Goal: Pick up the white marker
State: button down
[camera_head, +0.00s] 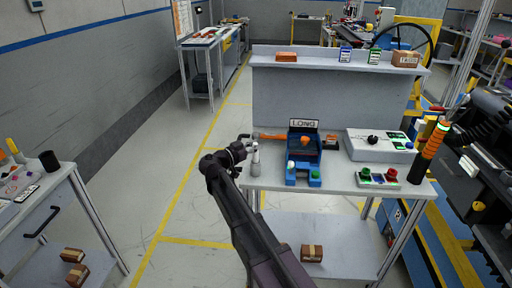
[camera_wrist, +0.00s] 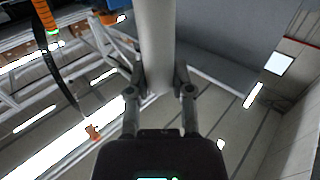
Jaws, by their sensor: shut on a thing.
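The white marker (camera_head: 255,160) stands roughly upright at the left end of the workbench in the head view. In the wrist view the pale, cylindrical marker (camera_wrist: 157,40) runs down from the top edge between the two fingers. My gripper (camera_wrist: 160,82) is shut on it, one finger on each side. In the head view my gripper (camera_head: 249,147) is small and dark beside the marker. I cannot tell whether the marker's lower end touches the bench.
A blue holder (camera_head: 304,172) with a "LONG" sign stands right of the marker, an orange-handled tool (camera_head: 270,137) behind it. A grey box with a black knob (camera_head: 372,139) and a button panel (camera_head: 378,178) are further right. The floor left of the workbench (camera_head: 340,185) is clear.

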jog(key=shift+r+p, duration=4.4)
jog(key=shift+r, duration=0.2)
notch_tip(320, 180, up, 19)
jog(key=p, duration=1.8)
jog(key=shift+f+p, duration=0.2)
jog(key=shift+p, duration=0.1)
jog(key=shift+d, duration=0.1)
